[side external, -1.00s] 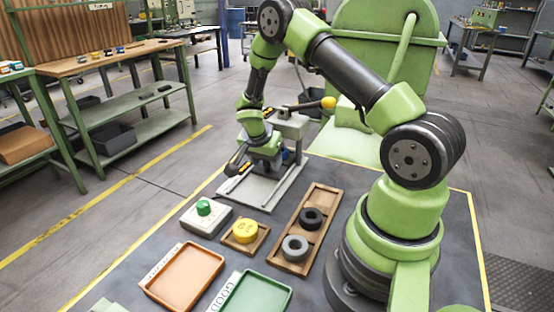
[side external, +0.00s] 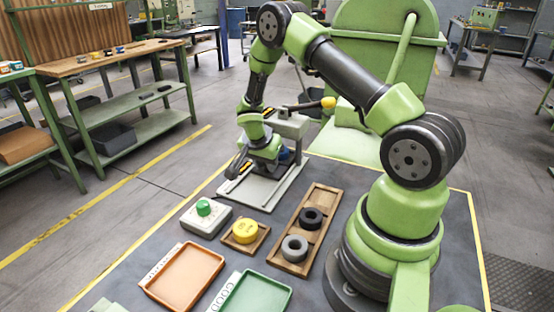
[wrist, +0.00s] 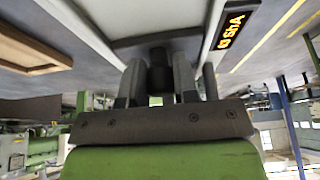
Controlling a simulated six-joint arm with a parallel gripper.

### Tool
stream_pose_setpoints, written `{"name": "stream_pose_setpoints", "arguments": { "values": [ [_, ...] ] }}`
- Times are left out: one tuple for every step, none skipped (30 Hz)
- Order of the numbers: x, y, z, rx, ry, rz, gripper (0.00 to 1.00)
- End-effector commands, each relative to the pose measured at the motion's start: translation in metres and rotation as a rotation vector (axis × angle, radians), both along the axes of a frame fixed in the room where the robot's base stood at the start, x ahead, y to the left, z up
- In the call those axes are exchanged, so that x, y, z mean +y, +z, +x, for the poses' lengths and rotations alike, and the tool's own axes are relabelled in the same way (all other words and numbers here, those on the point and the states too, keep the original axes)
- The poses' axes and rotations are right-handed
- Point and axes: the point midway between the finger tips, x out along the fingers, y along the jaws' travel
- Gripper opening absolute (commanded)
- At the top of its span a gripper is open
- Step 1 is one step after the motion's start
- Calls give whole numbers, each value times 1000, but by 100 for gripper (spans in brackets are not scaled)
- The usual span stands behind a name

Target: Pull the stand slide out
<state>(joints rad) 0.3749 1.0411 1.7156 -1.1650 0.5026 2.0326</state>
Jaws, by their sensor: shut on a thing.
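The grey-white stand (side external: 290,125) stands upright at the far end of the mat, with a pale base (side external: 262,197) and a lever ending in a yellow knob (side external: 328,103). My gripper (side external: 237,166) is low at the left front of the stand, over its base. In the wrist view my gripper (wrist: 158,85) is shut on a dark round handle (wrist: 159,70), with one grey finger on each side. The handle meets a pale plate above it in that picture. My wrist hides much of the slide in the side view, so how far out it sits is unclear.
A green-button box (side external: 205,217), a yellow puck on a wooden tray (side external: 263,240) and a wooden rack (side external: 304,256) with dark and grey rings are nearer. Orange (side external: 190,296) and green (side external: 240,303) trays lie in front. An amber-lettered display (wrist: 232,30) shows in the wrist view.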

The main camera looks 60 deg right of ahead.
Motion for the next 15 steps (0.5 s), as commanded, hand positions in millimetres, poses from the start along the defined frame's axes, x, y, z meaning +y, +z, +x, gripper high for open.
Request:
{"name": "stream_pose_setpoints", "arguments": {
  "values": [
    [0, 0, 0, -1, 0, -1, 14],
    [1, 0, 0, -1, 0, -1, 14],
    [2, 0, 0, -1, 1, 0, 14],
    [3, 0, 0, -1, 1, 0, 14],
    [5, 0, 1, -1, 1, 0, 14],
    [7, 1, 1, -1, 1, 0, 14],
    [9, 0, 1, 0, 2, 0, 14],
    [11, 0, 1, -1, 1, 0, 14],
    [14, 0, 1, -1, 1, 0, 14],
    [16, 1, 1, 0, 2, 0, 14],
    [17, 1, 1, 0, 3, 0, 14],
    [20, 1, 1, -1, 3, 0, 14],
    [21, 1, 1, -1, 3, -1, 14],
    [23, 1, 1, -1, 4, -1, 14],
    [26, 1, 1, -2, 4, -1, 14]
  ]
}}
